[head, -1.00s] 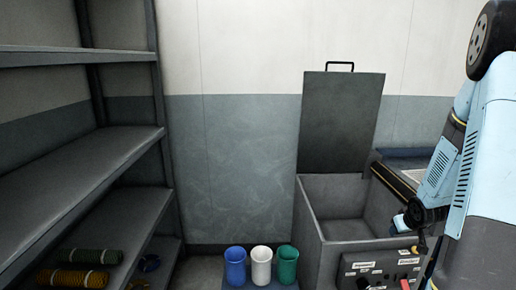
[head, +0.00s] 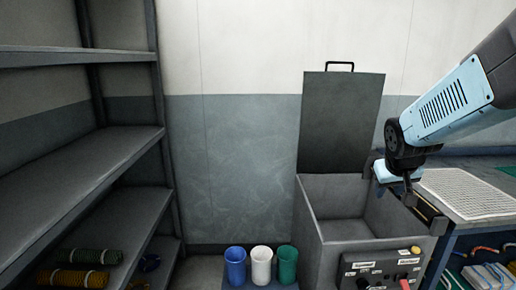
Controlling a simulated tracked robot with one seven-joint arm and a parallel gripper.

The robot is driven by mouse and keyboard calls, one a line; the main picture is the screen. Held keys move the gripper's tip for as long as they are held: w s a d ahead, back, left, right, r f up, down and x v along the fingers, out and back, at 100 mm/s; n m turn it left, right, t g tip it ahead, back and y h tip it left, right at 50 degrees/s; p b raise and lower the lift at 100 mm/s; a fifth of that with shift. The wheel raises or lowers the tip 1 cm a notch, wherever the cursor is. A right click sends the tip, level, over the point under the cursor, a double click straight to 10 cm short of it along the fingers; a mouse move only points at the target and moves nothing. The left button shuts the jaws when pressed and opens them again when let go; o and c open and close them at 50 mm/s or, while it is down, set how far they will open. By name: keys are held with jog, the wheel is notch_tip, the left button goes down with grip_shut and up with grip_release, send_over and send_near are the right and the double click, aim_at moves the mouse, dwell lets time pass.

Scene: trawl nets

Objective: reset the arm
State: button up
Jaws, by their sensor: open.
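My blue and black arm comes in from the right edge in the head view. My gripper (head: 409,199) is at its end, pointing down in front of the right rim of the grey open-topped bin. It is open, and I see nothing held in it. Its fingers are small and dark in this view.
The grey bin (head: 317,225) has its lid (head: 341,120) raised and a control panel (head: 382,269) on its front.

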jog(key=s+a+r+y, duration=0.1)
jog(key=s+a+r, duration=0.2)
jog(key=s, duration=0.4)
jog(key=s+a+r+y, duration=0.1)
jog(key=s+a+r, duration=0.2)
jog(key=s+a, duration=0.3)
jog(key=shift+s+a+r+y, duration=0.15)
jog(key=shift+s+a+y, duration=0.15)
jog(key=shift+s, duration=0.5)
